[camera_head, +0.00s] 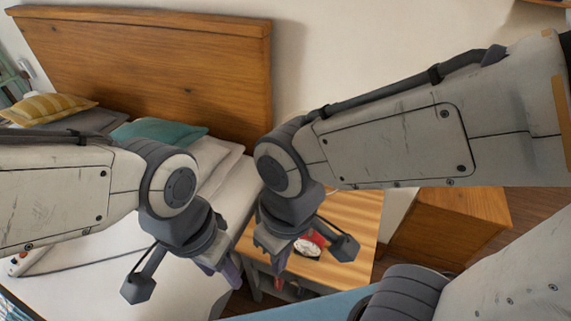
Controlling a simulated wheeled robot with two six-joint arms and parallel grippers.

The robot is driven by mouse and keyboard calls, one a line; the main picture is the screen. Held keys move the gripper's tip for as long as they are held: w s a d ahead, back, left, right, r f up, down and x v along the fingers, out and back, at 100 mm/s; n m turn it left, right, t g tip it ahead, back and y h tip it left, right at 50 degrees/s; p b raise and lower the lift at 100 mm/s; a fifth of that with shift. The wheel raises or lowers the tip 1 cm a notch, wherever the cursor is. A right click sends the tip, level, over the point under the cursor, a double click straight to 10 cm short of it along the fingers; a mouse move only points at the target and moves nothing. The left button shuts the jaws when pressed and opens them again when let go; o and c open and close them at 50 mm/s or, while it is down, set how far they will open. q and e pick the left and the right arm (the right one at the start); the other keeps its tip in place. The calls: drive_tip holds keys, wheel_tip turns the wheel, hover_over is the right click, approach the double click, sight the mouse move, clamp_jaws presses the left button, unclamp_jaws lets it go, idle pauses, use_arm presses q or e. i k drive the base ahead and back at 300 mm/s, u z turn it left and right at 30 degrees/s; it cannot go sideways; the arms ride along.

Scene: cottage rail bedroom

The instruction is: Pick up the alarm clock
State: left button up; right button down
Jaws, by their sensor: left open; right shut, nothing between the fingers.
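The alarm clock (306,249) appears as a small round white face with red beside it, on the wooden bedside table (352,222). My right gripper (277,260) is shut and empty, just left of the clock in the picture; part of its wrist overlaps the clock's surroundings. I cannot tell its exact height above the table. My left gripper (226,274) is open and empty, over the edge of the bed, further left of the clock. The fingertips of both grippers are partly hidden by their own wrists.
The bed (80,265) with a wooden headboard (150,60) fills the left side. A teal pillow (158,131) and a yellow patterned pillow (48,107) lie near the headboard. A wooden cabinet (450,225) stands to the right. The table's right part looks clear.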

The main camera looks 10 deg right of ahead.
sight(316, 244)
drive_tip(key=u, duration=2.5)
drive_tip(key=k, duration=0.7)
drive_tip(key=z, duration=1.4)
